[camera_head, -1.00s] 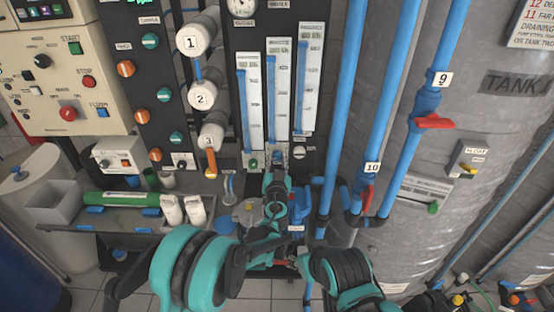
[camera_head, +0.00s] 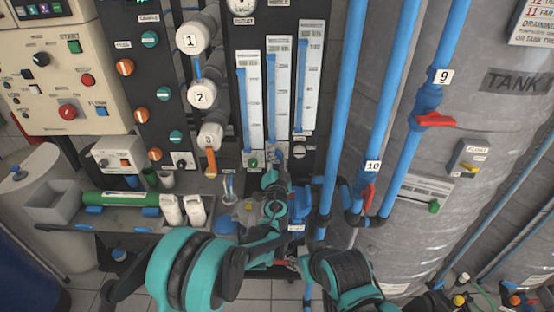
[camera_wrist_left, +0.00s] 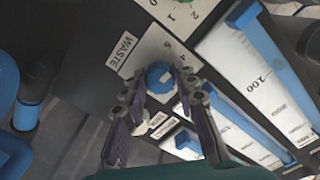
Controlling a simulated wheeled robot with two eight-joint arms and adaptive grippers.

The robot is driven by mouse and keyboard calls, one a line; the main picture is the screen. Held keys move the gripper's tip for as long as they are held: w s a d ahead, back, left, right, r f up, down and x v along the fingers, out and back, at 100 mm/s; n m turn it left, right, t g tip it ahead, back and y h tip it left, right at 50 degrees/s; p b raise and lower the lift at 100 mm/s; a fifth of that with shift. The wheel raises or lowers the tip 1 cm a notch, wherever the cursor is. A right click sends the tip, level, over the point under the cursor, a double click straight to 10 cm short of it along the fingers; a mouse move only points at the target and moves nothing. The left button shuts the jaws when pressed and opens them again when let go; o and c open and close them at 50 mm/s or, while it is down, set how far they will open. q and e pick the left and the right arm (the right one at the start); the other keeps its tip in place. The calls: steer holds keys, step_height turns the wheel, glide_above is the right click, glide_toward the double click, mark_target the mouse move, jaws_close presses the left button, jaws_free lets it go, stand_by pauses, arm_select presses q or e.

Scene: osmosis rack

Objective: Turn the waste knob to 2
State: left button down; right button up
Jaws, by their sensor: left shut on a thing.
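The waste knob (camera_wrist_left: 160,78) is a small blue knob in the left wrist view, on a white dial plate marked WASTE with the digits 6 and 4 visible. Its pointer direction is not clear. My left gripper (camera_wrist_left: 163,90) has one dark finger on each side of the knob and is shut on it. In the head view my left gripper (camera_head: 274,172) reaches up to the bottom of the black flowmeter panel, and its wrist and fingers largely hide the knob. My right gripper does not show.
Flowmeter tubes (camera_head: 279,90) stand above the knob. A green knob (camera_wrist_left: 197,4) sits beside it. Blue pipes with red valve handles (camera_head: 435,120) run close on the right.

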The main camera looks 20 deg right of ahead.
arm_select(q)
steer(key=m, duration=0.5)
steer(key=shift+m+b, duration=0.3)
steer(key=m, duration=1)
steer(key=shift+m+b, duration=0.35)
steer(key=shift+m, duration=2.35)
steer(key=c, duration=1.2)
jaws_free()
steer(key=shift+s, duration=0.1)
